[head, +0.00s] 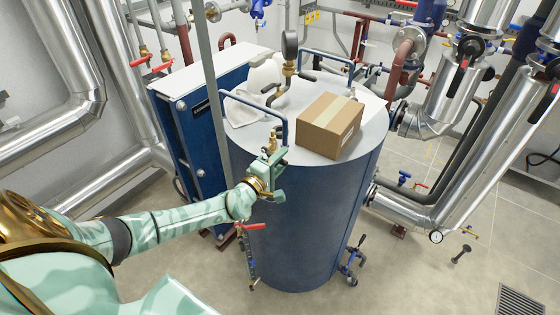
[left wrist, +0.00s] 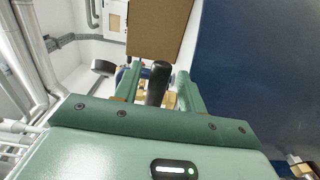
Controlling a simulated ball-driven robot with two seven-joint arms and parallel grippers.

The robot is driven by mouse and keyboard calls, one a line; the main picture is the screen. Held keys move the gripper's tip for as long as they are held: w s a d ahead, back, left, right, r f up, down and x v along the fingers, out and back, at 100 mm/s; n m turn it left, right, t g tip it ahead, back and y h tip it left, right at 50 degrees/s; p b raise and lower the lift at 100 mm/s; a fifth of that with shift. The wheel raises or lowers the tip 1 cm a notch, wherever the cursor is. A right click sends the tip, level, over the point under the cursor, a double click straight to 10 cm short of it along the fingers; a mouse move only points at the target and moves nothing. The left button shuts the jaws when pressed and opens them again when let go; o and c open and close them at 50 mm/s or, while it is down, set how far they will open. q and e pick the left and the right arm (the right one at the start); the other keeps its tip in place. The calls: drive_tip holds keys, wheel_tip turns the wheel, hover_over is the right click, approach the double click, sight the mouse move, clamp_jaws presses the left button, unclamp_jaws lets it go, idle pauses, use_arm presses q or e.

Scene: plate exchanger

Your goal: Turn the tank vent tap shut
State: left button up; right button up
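The blue tank (head: 300,225) stands upright in the middle of the head view with a pale grey top. A small brass tap (head: 272,143) rises at its near left rim, just beyond my left gripper (head: 274,171). In the left wrist view a black handle (left wrist: 159,82) stands between the two green fingers of my left gripper (left wrist: 159,88). Narrow gaps show on both sides of the handle, so the fingers look open around it. Brass parts show behind the fingers. The gripper hides part of the tap in the head view. My right gripper is not in view.
A cardboard box (head: 331,125) sits on the tank top close to the tap. Blue rails (head: 262,107), a gauge (head: 290,43) and pipe fittings also stand there. A blue plate unit (head: 196,125) is left of the tank. A red-handled valve (head: 250,226) hangs below my left gripper.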

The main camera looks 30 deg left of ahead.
use_arm(q)
drive_tip(key=s+a, duration=0.1)
drive_tip(key=s, duration=1.5)
drive_tip(key=shift+s+a+b, duration=0.15)
drive_tip(key=shift+b, duration=0.15)
